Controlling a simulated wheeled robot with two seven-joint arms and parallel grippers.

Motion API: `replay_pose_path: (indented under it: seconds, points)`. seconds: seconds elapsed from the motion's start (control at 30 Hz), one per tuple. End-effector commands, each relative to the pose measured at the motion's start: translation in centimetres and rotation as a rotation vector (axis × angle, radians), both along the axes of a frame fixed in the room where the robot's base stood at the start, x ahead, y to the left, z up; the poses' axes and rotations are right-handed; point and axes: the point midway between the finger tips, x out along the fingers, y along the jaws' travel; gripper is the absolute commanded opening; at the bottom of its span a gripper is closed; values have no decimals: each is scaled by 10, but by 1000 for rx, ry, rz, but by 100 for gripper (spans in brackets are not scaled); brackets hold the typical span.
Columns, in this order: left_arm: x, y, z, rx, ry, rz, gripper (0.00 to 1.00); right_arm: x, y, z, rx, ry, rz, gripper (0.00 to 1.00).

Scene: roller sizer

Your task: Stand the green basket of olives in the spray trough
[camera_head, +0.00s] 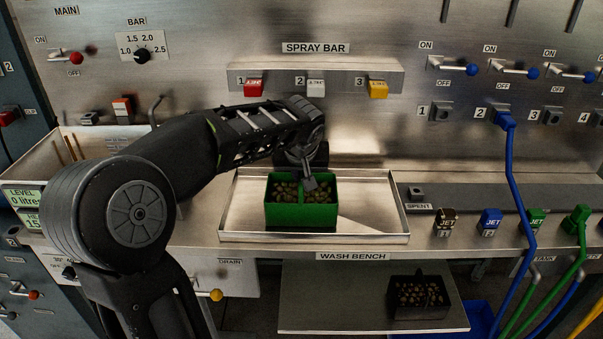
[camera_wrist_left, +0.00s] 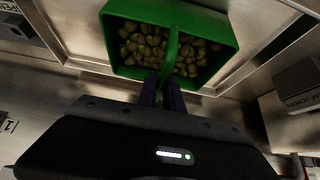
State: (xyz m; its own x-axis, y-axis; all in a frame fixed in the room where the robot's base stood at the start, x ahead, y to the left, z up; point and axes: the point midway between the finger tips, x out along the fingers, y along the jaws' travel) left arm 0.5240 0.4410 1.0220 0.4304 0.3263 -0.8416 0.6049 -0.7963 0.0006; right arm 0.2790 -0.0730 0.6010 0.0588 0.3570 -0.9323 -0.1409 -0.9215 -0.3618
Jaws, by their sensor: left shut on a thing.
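The green basket (camera_head: 300,217) is full of olives and upright inside the spray trough (camera_head: 247,205), a shallow metal tray on the wash bench under the spray bar. Its lower edge looks level with the tray floor, but contact there cannot be made out. My left gripper (camera_head: 309,183) is above the basket, shut on its central green handle. In the left wrist view, the fingers (camera_wrist_left: 165,92) meet the handle of the basket (camera_wrist_left: 226,38), with olives on both sides of it. My right gripper is not in view.
A dark basket of olives (camera_head: 419,312) stands on the lower shelf (camera_head: 330,305). Red, white and yellow nozzles hang on the spray bar (camera_head: 340,77) behind the trough. Coloured jet blocks (camera_head: 490,220) and hoses (camera_head: 519,185) are at the right. The trough has free floor beside the basket.

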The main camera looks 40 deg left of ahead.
Motion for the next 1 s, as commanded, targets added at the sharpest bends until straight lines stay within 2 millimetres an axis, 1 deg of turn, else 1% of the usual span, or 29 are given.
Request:
replay_pose_path:
  seconds: [0.03, 0.17, 0.2, 0.43, 0.67, 0.8, 0.83, 0.93, 1.0]
  points:
    - [1, 0, 2, 1, -4, -1, 0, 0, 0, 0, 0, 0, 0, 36]
    - [1, 0, -2, 1, -5, 0, 0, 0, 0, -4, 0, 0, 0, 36]
    - [0, 0, -2, 0, 0, 0, 13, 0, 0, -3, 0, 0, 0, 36]
    - [0, 0, -2, 0, 0, 0, 32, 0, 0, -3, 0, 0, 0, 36]
    - [0, 0, -2, 0, 0, 0, 32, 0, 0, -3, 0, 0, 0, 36]
    - [0, 0, 3, 0, 0, 0, 32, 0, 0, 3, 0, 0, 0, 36]
    - [-1, -1, 3, 0, -1, -1, 32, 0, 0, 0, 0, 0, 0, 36]
    - [-5, -4, 12, 0, -2, 0, 32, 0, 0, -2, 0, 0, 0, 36]
    - [-10, -8, 22, 0, -4, 1, 32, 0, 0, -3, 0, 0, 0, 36]
